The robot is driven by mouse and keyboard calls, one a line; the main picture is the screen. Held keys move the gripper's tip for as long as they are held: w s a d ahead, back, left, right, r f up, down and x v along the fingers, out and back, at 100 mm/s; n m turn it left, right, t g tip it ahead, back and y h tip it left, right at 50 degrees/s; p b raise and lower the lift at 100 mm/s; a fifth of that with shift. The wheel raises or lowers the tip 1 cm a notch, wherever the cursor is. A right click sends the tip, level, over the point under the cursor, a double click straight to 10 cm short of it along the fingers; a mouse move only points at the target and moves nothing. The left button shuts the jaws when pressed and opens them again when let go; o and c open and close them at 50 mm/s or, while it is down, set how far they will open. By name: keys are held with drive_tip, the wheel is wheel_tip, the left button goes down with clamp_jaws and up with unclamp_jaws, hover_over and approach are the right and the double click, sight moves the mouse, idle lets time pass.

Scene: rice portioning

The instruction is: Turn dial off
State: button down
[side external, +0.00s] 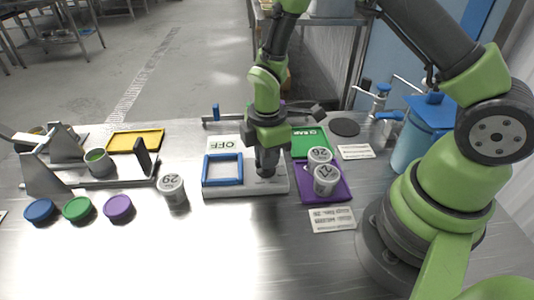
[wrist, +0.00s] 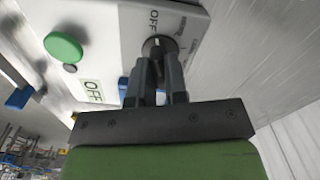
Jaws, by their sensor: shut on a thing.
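A white device (side external: 246,190) with a blue square frame (side external: 222,169) on top stands mid-table, with an OFF sign (side external: 222,146) behind the frame. My gripper (side external: 266,170) points down at the device's right part, and its fingers hide the dial in the side view.
Right of the device, labelled cups (side external: 326,179) stand on a purple tray (side external: 308,196), near a green tray (side external: 304,151). A cup marked 29 (side external: 172,190) stands left. Further left are a yellow tray (side external: 135,140) and blue, green and purple lids (side external: 77,208). The front table is clear.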

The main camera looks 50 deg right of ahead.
idle(0.4)
drive_tip(key=c, duration=1.1)
unclamp_jaws()
drive_tip(key=shift+c, duration=0.2)
drive_tip(key=shift+r, duration=0.15)
wheel_tip(320, 180, up, 9)
drive_tip(key=shift+r, duration=0.35)
